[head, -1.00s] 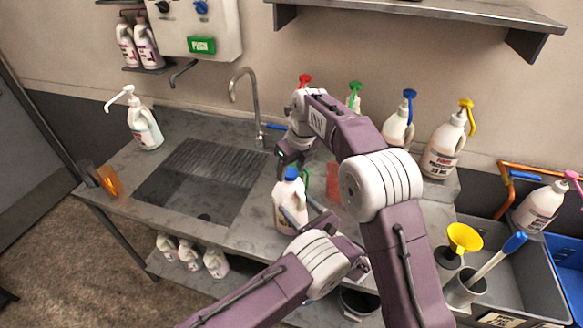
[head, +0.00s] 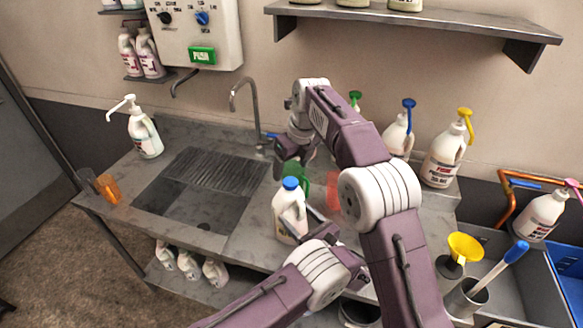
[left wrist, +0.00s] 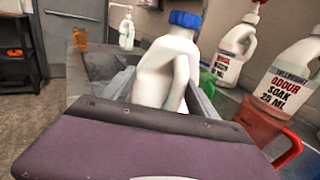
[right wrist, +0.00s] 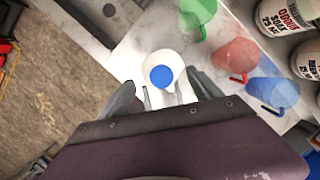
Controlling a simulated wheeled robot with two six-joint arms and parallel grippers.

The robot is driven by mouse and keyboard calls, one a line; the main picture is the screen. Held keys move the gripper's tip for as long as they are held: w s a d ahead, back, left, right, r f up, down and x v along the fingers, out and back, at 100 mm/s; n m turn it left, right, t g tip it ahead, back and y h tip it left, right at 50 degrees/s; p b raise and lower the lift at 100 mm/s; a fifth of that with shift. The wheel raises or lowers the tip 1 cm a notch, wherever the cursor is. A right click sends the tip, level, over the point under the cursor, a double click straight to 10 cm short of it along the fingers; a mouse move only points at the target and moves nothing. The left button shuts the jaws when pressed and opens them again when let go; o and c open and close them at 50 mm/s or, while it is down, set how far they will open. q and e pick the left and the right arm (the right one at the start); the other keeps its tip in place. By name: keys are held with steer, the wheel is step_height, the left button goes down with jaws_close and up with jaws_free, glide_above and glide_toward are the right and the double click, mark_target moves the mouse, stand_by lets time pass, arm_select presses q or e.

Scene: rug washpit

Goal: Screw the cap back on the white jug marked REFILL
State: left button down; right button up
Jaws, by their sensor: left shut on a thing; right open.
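The white jug (head: 289,214) stands upright on the steel counter right of the sink, and no marking on it can be read. A blue cap (head: 290,183) sits on its neck and looks level; I cannot tell how tight it is. My left gripper (head: 308,222) is shut on the jug's body from the front right. The jug (left wrist: 160,75) and cap (left wrist: 185,19) also show in the left wrist view. My right gripper (right wrist: 163,94) is open and empty above the cap (right wrist: 162,76), fingers apart either side of it in the right wrist view, not touching it.
Green (right wrist: 198,12), red (right wrist: 236,55) and blue (right wrist: 272,90) jugs or pitchers stand close by. Pump bottles, including a yellow-topped one (head: 445,155), line the back wall. The sink (head: 190,205) lies left. A yellow funnel (head: 465,246) is at the right.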

steer(key=shift+o, duration=0.4)
steer(key=v, duration=0.7)
steer(key=shift+r, duration=0.25)
arm_select(q)
steer(key=shift+c, duration=0.8)
jaws_free()
arm_select(e)
steer(key=shift+f, duration=0.1)
